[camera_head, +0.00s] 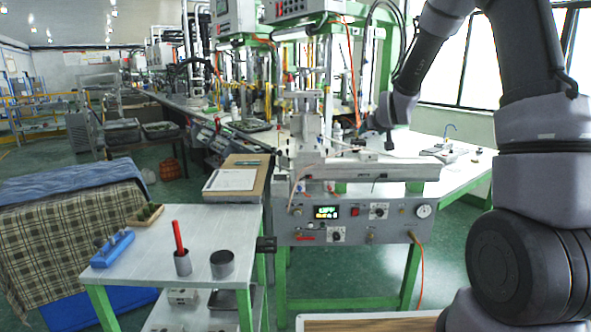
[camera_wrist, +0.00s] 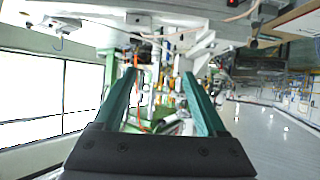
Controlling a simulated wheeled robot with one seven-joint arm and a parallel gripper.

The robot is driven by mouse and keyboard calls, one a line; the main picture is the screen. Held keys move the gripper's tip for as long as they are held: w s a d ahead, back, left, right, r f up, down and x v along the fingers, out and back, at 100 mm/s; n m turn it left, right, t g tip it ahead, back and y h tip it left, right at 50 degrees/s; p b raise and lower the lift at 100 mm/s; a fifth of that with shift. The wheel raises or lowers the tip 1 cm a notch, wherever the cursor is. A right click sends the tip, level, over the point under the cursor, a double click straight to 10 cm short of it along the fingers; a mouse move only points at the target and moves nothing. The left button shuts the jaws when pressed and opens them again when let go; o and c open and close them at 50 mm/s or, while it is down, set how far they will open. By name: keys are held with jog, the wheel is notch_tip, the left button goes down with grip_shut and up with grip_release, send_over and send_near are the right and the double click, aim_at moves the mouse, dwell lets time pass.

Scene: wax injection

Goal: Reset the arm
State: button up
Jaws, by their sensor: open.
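My gripper shows in the wrist view (camera_wrist: 160,88) with its two green fingers spread apart and nothing between them. In the head view my arm comes in from the right and bends down toward the wax injection machine (camera_head: 350,212). The wrist end of my arm is beside the machine's upper part, and the fingers are too small and cluttered there to make out. The machine has a lit display, knobs and a round gauge on its front panel.
A white side table (camera_head: 200,228) at front left holds a blue tool (camera_head: 112,249), a cup with a red stick (camera_head: 181,250), a dark cup (camera_head: 222,263) and a small tray (camera_head: 146,214). A clipboard (camera_head: 231,180) lies left of the machine. Windows are behind at right.

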jog(key=s+r+m+g, duration=0.1)
jog(key=s+r, duration=0.8)
jog(key=s, duration=0.2)
jog(key=s+r+m+g+y, duration=0.1)
jog(key=s+r+g, duration=0.1)
jog(key=s, duration=1.3)
jog(key=s+r+m+g+y, duration=0.1)
jog(key=s+r+m+g, duration=0.1)
jog(key=s, duration=1.2)
jog(key=shift+s+a+m, duration=0.3)
jog(key=shift+s+a, duration=0.05)
jog(key=shift+r, duration=0.1)
